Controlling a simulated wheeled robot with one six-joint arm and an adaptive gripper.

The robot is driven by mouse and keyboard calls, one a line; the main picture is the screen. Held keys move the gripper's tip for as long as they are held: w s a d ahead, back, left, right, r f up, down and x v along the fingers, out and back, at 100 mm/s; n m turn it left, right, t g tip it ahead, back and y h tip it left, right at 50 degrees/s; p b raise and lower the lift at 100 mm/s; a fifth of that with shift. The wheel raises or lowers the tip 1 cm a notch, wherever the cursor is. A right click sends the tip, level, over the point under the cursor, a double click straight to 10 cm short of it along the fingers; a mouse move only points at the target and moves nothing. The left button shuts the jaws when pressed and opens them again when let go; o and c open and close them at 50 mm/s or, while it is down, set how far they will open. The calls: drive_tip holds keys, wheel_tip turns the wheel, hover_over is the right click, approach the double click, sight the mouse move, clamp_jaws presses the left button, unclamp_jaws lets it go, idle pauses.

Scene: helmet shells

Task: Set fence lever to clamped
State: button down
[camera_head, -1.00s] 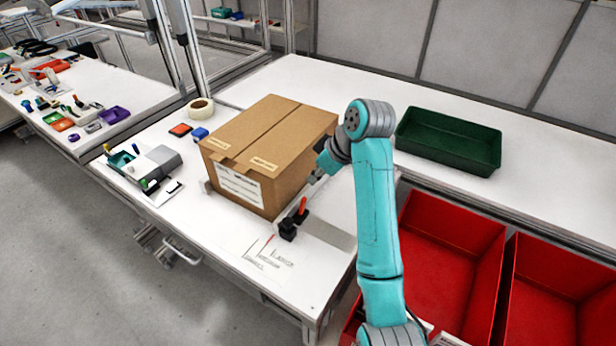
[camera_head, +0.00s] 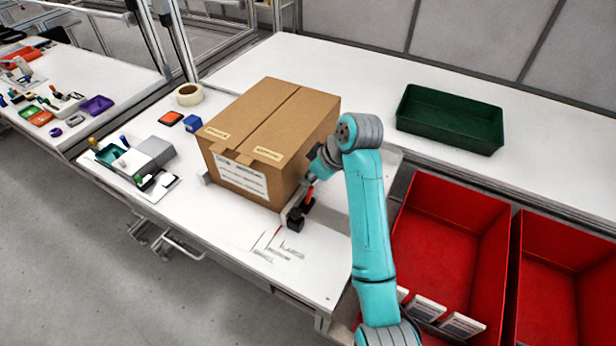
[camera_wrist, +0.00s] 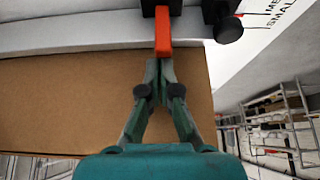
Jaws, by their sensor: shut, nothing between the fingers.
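The fence lever has an orange-red handle (camera_head: 309,193) and a black base (camera_head: 296,222), at the front right corner of a cardboard box. In the wrist view the orange handle (camera_wrist: 163,32) points from the black mount at the top edge toward my fingertips. My gripper (camera_wrist: 158,66) is shut and empty, its tips at the handle's free end; I cannot tell whether they touch. In the head view the gripper (camera_head: 311,176) is small and partly hidden by my arm. The grey fence (camera_wrist: 75,35) runs along the box side.
The cardboard box (camera_head: 265,130) fills the space left of my gripper. Printed labels (camera_head: 280,250) lie on the white table in front of the lever. A green tray (camera_head: 450,118) is behind at the right, with red bins (camera_head: 450,250) below. The table front is mostly clear.

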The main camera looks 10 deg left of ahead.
drive_tip(key=shift+d, duration=0.1)
drive_tip(key=shift+s+d+f+y, duration=0.1)
drive_tip(key=shift+d+y, duration=0.05)
drive_tip(key=shift+y, duration=0.55)
drive_tip(key=shift+d+t+y, duration=0.2)
drive_tip(key=shift+t+y, duration=0.2)
